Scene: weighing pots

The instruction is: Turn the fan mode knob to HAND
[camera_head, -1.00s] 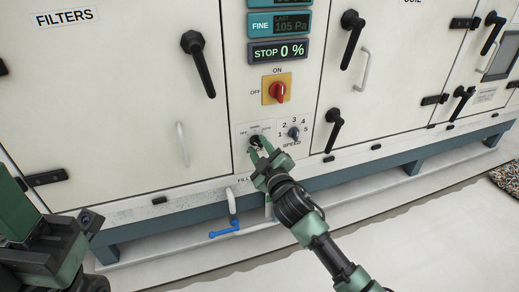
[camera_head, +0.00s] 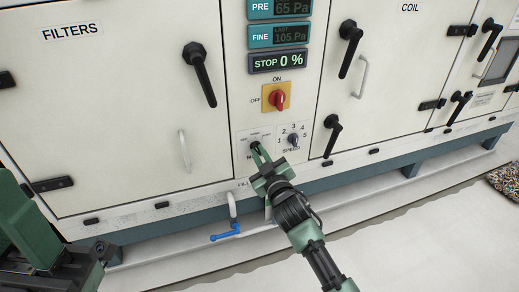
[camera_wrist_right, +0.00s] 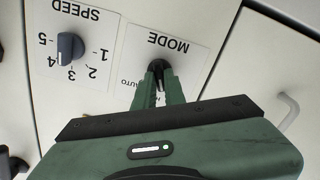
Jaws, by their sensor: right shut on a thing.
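The fan mode knob (camera_wrist_right: 158,68) is a small black knob on a white plate (camera_wrist_right: 190,52) marked MODE, upside down in the right wrist view. In the head view the knob (camera_head: 255,145) is partly covered by my fingers. My right gripper (camera_head: 261,153) reaches the panel from below and is shut on the knob. In the wrist view its two green fingers (camera_wrist_right: 159,86) stand on either side of the knob. Part of the word AUTO shows beside one finger; the other mode labels and the exact pointer direction are hidden. My left gripper (camera_head: 92,264) is at the lower left, its fingertips not clearly seen.
The speed knob (camera_head: 292,141) is right of the mode plate. Above are the red switch (camera_head: 277,99) on yellow and a display (camera_head: 278,61) reading STOP 0 %. A blue-handled valve (camera_head: 226,232) hangs below. Black door handles (camera_head: 200,75) flank the panel.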

